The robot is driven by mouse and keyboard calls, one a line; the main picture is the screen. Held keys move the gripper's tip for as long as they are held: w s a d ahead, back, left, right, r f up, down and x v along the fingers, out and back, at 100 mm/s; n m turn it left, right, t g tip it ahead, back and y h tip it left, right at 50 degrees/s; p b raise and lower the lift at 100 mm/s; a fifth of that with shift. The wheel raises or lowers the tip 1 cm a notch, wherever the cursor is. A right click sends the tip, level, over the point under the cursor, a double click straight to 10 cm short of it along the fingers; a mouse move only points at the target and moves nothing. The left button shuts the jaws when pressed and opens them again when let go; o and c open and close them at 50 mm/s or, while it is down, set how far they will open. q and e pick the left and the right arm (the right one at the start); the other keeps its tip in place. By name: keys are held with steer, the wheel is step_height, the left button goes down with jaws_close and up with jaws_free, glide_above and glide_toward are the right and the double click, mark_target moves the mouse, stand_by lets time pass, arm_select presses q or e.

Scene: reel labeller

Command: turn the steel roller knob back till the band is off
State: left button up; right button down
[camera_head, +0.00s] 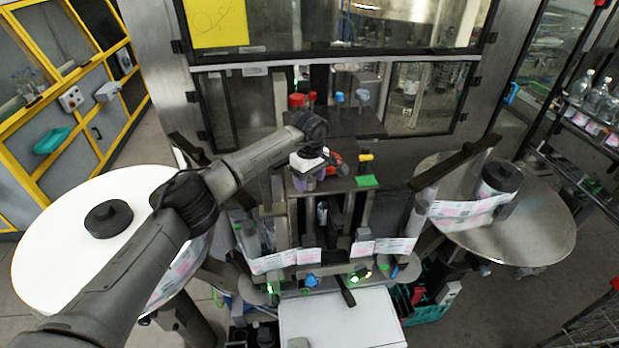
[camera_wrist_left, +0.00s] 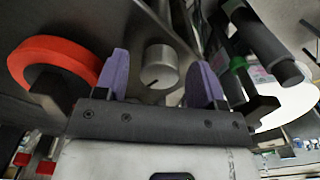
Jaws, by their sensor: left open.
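The steel roller knob (camera_wrist_left: 158,68) is a short grey cylinder with a dark mark on its face, in the left wrist view. It stands between the two purple fingers of my left gripper (camera_wrist_left: 162,80), beyond their base. The fingers are apart, one on each side, and I cannot tell whether either touches it. In the head view my left gripper (camera_head: 308,180) is over the middle of the labeller, and its wrist hides the knob there. The band of printed labels (camera_head: 272,262) runs across the labeller's front. My right gripper is not in view.
A red ring (camera_wrist_left: 55,58) is left of the fingers; a dark cylinder (camera_wrist_left: 265,45) is to the right. A white reel (camera_head: 60,235) stands left and a steel disc (camera_head: 535,235) right. A yellow-topped part (camera_head: 366,157) and green tag (camera_head: 367,181) are close by.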

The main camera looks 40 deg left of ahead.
arm_select(q)
steer(key=shift+c, duration=0.3)
steer(key=c, duration=0.9)
steer(key=shift+o, duration=0.2)
